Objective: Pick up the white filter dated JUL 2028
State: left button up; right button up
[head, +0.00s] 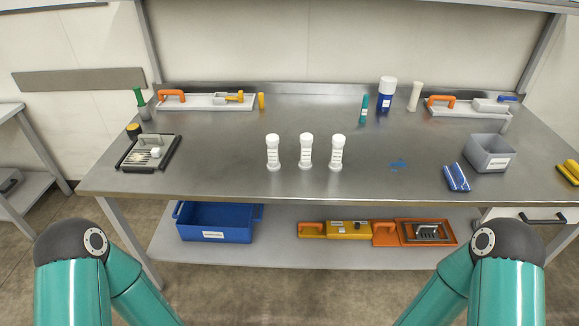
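Three white filters stand upright in a row at the middle of the steel table: a left one (273,153), a middle one (306,152) and a right one (337,153). Each has a label with small dark print, too small to read, so I cannot tell which is dated JUL 2028. They stand apart from one another with small gaps. My two teal arms show at the bottom left and bottom right. Neither gripper is in view.
The steel table (220,170) is clear around the filters. A grey bin (489,153) and a blue-and-white pack (456,178) are at right, a black-rimmed tray (133,164) at left. Trays, bottles and a white cylinder (415,97) stand behind. A blue crate (215,224) sits on the lower shelf.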

aim_at(338, 140)
jog(key=z, duration=0.15)
jog(key=i, duration=0.9)
jog(key=u, duration=0.1)
